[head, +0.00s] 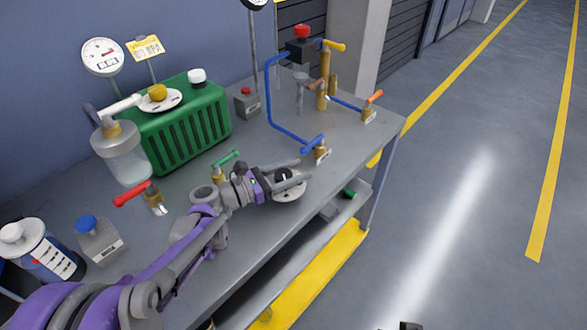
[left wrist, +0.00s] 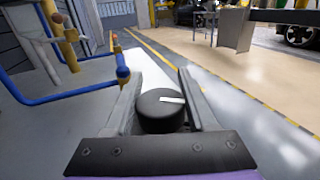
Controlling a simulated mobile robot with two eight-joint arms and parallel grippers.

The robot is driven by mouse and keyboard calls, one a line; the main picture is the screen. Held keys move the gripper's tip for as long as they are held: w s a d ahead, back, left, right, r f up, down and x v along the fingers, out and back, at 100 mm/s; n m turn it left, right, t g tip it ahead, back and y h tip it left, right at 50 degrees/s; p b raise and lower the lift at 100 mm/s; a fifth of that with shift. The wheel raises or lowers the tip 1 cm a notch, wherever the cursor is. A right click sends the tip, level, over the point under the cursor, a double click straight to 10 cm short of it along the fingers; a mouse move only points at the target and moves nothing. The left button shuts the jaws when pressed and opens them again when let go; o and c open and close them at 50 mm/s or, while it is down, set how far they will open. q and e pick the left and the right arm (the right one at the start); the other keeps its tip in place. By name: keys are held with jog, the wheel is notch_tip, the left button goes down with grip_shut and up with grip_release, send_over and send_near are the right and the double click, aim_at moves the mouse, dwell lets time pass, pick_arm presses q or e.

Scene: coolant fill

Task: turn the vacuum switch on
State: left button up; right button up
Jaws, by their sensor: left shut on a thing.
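The vacuum switch is a black round knob (left wrist: 160,112) with a white pointer mark, over a pale round base (head: 291,194) near the front edge of the bench. In the left wrist view the mark lies crosswise, running from the knob's middle towards the right finger. My left gripper (head: 288,174) is shut on this knob, one finger on each side. In the head view the fingers hide most of the knob, and any lettering on the base is too small to read. A small dark piece at the bottom edge of the head view may be part of my right gripper.
The grey bench (head: 345,150) holds a green ribbed tank (head: 190,125), a clear jar (head: 124,155), a red-handled valve (head: 135,194) and a green-handled valve (head: 226,159) behind my arm. Blue pipes (head: 270,95) stand at the back right. Open floor lies right of the bench.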

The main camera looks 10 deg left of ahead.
pick_arm(q)
jog(key=shift+s+m+g+h, duration=0.15)
jog(key=shift+m+g+h, duration=0.25)
jog(key=shift+m+g, duration=0.15)
jog(key=o, duration=1.4)
jog(key=shift+c, duration=0.2)
notch_tip(320, 180, up, 10)
jog(key=p, duration=0.2)
